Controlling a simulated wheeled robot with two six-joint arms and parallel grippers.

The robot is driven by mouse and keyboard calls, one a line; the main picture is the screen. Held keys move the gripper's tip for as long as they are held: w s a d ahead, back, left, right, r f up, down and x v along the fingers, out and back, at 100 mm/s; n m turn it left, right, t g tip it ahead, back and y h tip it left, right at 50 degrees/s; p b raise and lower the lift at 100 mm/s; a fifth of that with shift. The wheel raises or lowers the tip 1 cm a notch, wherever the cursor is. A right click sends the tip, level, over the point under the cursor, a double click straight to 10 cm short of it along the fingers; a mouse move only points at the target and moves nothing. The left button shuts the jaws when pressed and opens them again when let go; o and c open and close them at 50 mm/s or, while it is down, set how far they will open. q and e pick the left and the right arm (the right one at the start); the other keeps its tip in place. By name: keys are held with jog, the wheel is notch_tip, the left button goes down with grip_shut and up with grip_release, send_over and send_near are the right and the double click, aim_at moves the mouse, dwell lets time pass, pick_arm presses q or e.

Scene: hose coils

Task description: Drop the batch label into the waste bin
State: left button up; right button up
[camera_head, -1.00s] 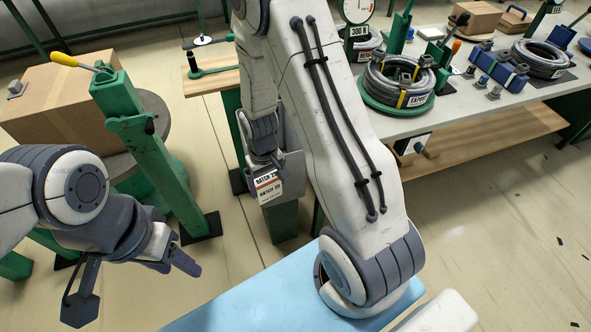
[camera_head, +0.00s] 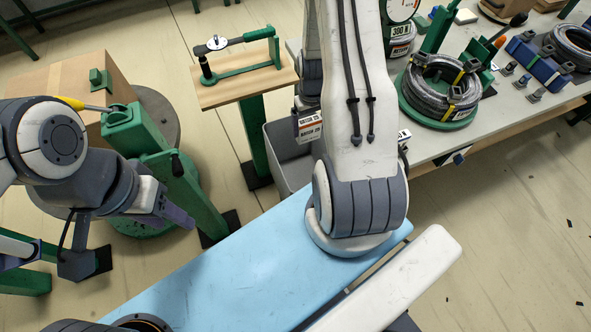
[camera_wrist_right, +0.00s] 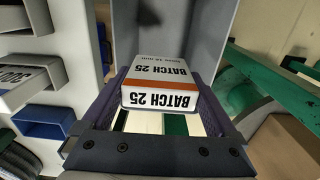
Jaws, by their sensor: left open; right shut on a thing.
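The batch label (camera_head: 309,130) is a small white block with an orange band and "BATCH 25" print. My right gripper (camera_head: 308,110) is shut on it, and its fingers stand at either side of the label (camera_wrist_right: 160,92) in the right wrist view. The waste bin (camera_head: 286,158) is a grey open-topped box on the floor, partly hidden by my right arm. The label appears over or at the bin's opening in the head view; its exact height is hard to tell. My left gripper (camera_head: 176,214) is open and empty at the left, away from the bin.
A wooden-topped stand (camera_head: 240,88) with a green tool is behind the bin. A cardboard box (camera_head: 62,80) and green post (camera_head: 165,165) with a yellow-handled lever are at the left. A workbench (camera_head: 440,150) with hose coils (camera_head: 440,88) is at the right.

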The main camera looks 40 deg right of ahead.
aim_at(310, 119)
jog(key=shift+w+d+f, duration=0.1)
jog(key=shift+w, duration=0.05)
jog(key=shift+f+b, duration=0.2)
jog(key=shift+b, duration=0.1)
notch_tip(310, 119, down, 6)
jog(key=b, duration=0.4)
jog(key=shift+d+r, duration=0.1)
jog(key=shift+r, duration=0.15)
jog(key=shift+r, duration=0.1)
jog(key=o, duration=1.1)
notch_tip(310, 119, up, 10)
jog(key=shift+r+b, duration=0.25)
jog(key=shift+b, duration=0.25)
